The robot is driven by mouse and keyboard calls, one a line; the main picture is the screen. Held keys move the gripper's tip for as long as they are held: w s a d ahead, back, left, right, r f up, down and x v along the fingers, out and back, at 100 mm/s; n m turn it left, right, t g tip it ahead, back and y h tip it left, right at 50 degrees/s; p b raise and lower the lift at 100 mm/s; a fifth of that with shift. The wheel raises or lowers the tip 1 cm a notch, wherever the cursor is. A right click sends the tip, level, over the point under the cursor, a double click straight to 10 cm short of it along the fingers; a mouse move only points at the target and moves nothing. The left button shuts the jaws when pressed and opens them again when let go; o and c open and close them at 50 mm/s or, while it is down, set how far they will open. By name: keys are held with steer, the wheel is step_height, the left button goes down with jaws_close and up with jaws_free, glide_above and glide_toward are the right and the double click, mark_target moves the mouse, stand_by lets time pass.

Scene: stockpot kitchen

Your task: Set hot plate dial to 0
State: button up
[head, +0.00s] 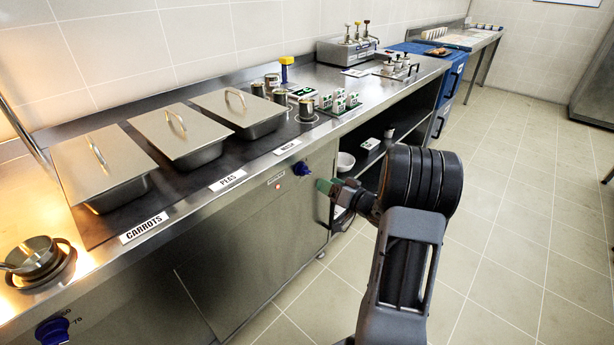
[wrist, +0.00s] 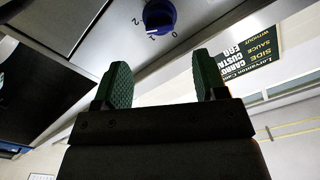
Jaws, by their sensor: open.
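A blue dial (head: 302,168) sits on the steel counter front, right of the lidded pans. My gripper (head: 324,187) is just in front of and slightly below the dial in the head view. In the wrist view, my gripper (wrist: 164,75) has its two green fingers spread apart with nothing between them. The dial lies beyond the fingertips, apart from them.
Lidded pans (head: 104,165) labelled carrots, peas and mash line the counter. Metal pots (head: 307,110) stand on the counter above the dial. Another blue dial (head: 52,331) is at the lower left, below a small pan (head: 36,258). An open shelf (head: 372,160) is behind my arm. The floor at right is clear.

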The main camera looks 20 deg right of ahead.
mark_target(308, 173)
steer(key=b+x, duration=0.1)
steer(key=x, duration=0.8)
steer(key=shift+w, duration=0.1)
steer(key=c, duration=0.9)
steer(key=shift+f, duration=0.1)
